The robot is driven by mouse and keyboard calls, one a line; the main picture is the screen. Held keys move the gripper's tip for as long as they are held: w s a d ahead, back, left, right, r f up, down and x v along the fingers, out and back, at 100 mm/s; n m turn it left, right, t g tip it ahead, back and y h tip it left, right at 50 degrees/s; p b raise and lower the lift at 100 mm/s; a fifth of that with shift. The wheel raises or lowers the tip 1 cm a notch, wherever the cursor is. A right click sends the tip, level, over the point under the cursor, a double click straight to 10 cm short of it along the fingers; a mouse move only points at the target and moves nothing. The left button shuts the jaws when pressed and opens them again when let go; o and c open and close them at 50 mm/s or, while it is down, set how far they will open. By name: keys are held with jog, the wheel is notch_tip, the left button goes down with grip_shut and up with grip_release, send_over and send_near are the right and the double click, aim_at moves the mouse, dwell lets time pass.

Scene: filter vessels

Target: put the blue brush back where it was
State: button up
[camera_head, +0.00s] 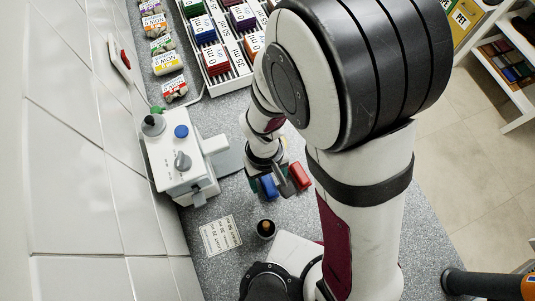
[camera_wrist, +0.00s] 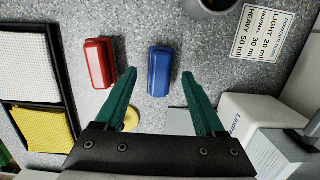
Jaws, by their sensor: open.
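A small blue block-shaped object (camera_wrist: 159,71) lies on the grey speckled counter; it also shows in the head view (camera_head: 268,186). It is the blue thing nearest my gripper, but no bristles show, so I cannot tell that it is a brush. My gripper (camera_wrist: 158,76) is open and empty, pointing down at the counter. In the wrist view, its green fingertips lie to either side of the lower part of the blue object. I cannot tell how far above it they are. A similar red object (camera_wrist: 99,63) lies to its left, apart from it.
A white machine (camera_head: 182,160) with a knob and blue button stands by the tiled wall. A dark cup (camera_head: 266,228) and a printed card (camera_head: 220,235) lie nearby. Racks of coloured vessels (camera_head: 217,60) stand at the back. A black-framed tray (camera_wrist: 70,95) holds white and yellow pads.

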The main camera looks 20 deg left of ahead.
aim_at(267, 178)
notch_tip(267, 178, up, 10)
jog(key=w+f, duration=0.1)
jog(key=s+d+r+m+y, duration=0.2)
jog(key=s+d+r+m, duration=0.2)
jog(key=d+r+m, duration=0.5)
jog(key=d+m, duration=0.5)
jog(key=shift+d+r+m+t+y, duration=0.2)
jog(key=shift+d+m+t+y, duration=0.1)
jog(key=shift+d+t+y, duration=0.1)
